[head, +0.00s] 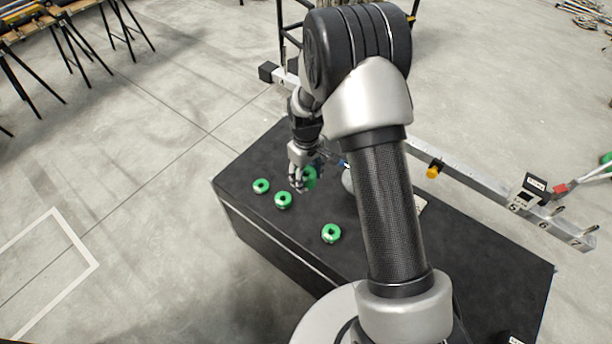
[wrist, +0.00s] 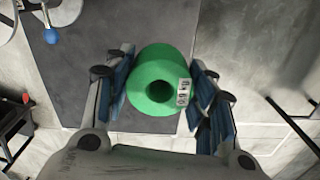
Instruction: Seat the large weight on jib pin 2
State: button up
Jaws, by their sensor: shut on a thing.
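My gripper (head: 301,172) is shut on a green ring-shaped weight (head: 311,178), above the far left part of the black case. In the wrist view the weight (wrist: 145,66) sits between the two blue-padded fingers, its centre hole facing the camera and a small white label on its right side. The pale jib beam (head: 480,184) runs behind the case from upper left to right. Numbers near 5, 6 and 7 and upright pins (head: 558,211) show at its right end. Pin 2 cannot be made out; my arm hides the beam's middle.
Three other green ring weights (head: 261,186) (head: 283,200) (head: 331,233) lie on the black case (head: 300,255). A yellow knob (head: 432,172) and a small boxed display (head: 527,193) are on the beam. Trestle tables (head: 60,20) stand far left. The floor left of the case is clear.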

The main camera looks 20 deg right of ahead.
jog(key=shift+r+p, duration=1.15)
jog(key=shift+r, duration=0.85)
